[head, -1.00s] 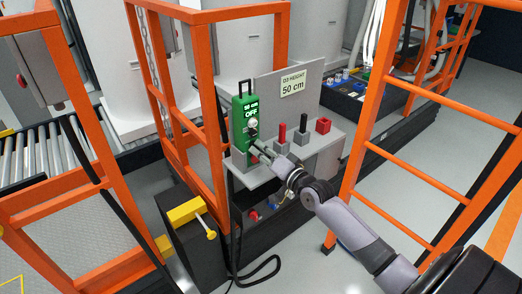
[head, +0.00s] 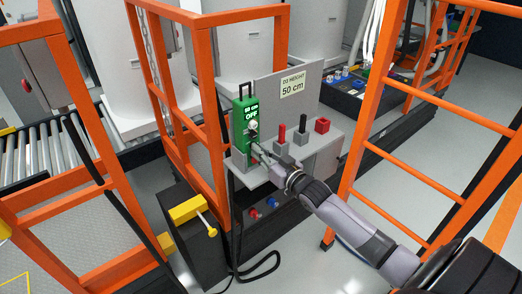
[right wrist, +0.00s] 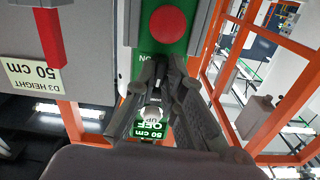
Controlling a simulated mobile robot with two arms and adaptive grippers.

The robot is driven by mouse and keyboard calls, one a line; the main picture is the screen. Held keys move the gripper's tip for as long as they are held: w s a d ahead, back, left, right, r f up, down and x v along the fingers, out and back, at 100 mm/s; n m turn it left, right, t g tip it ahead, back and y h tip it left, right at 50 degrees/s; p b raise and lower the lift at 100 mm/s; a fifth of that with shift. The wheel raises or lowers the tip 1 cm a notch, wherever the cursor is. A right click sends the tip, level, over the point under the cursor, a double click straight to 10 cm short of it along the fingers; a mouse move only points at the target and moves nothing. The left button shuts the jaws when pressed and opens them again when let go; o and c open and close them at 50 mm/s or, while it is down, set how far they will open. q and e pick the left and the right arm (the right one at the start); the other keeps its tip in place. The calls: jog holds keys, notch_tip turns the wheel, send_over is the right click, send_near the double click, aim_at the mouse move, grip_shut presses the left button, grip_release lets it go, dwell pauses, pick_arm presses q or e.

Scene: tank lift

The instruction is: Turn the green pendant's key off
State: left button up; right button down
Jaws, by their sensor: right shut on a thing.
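The green pendant (head: 244,132) stands upright in a holder at the left end of the grey control shelf. Its lit display reads OFF in the head view, with a small height line above it. In the right wrist view the pendant (right wrist: 172,48) appears upside down, with a large red button, an ON mark, a white knob and the OFF display. My right gripper (head: 256,149) is at the pendant's lower front. Its fingertips (right wrist: 163,64) are closed together just beside the ON mark, shut on the key, which they mostly hide. My left gripper is out of view.
A sign (head: 292,84) reading D3 HEIGHT 50 cm stands behind the shelf. Red and black levers (head: 300,134) and a red box (head: 322,126) sit right of the pendant. Orange rails (head: 215,100) flank the shelf on the left, and an orange ladder frame (head: 370,130) on the right.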

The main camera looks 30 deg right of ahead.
jog(key=shift+n, duration=0.6)
jog(key=c, duration=2)
grip_release()
jog(key=shift+o, duration=0.2)
jog(key=shift+s, duration=0.15)
jog(key=s+d, duration=0.1)
jog(key=s, duration=1)
jog(key=shift+s, duration=0.35)
